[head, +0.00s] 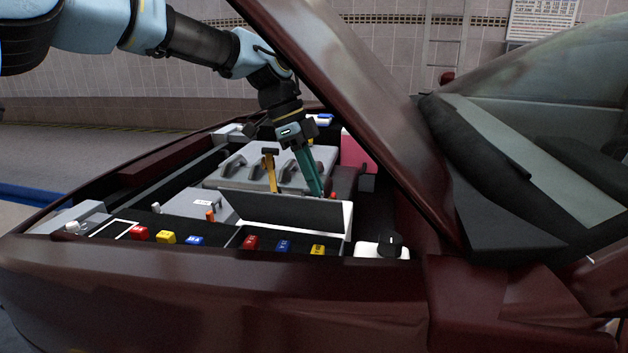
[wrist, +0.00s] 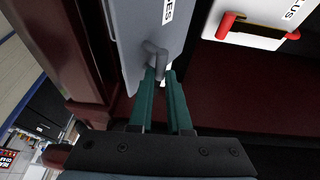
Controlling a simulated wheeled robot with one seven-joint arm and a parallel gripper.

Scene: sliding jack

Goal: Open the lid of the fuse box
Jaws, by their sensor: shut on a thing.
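The fuse box lid (head: 285,213) is tilted up in the head view, with its dark inner side toward the camera. Below it is the open fuse box, with red (head: 251,243), blue (head: 284,246) and yellow (head: 317,251) fuses showing. My gripper (head: 318,192) reaches down behind the raised lid, and its fingertips are partly hidden there. In the wrist view, my gripper (wrist: 160,76) is shut on the grey handle (wrist: 152,52) of the grey lid panel (wrist: 140,20), which carries partly visible lettering.
The dark red hood (head: 350,105) stands raised close to the right of my arm. A grey engine cover (head: 225,170) and a yellow-handled part (head: 270,165) lie behind the lid. A white piece with a black cap (head: 385,248) is at the right. The car's front edge (head: 200,275) is nearest.

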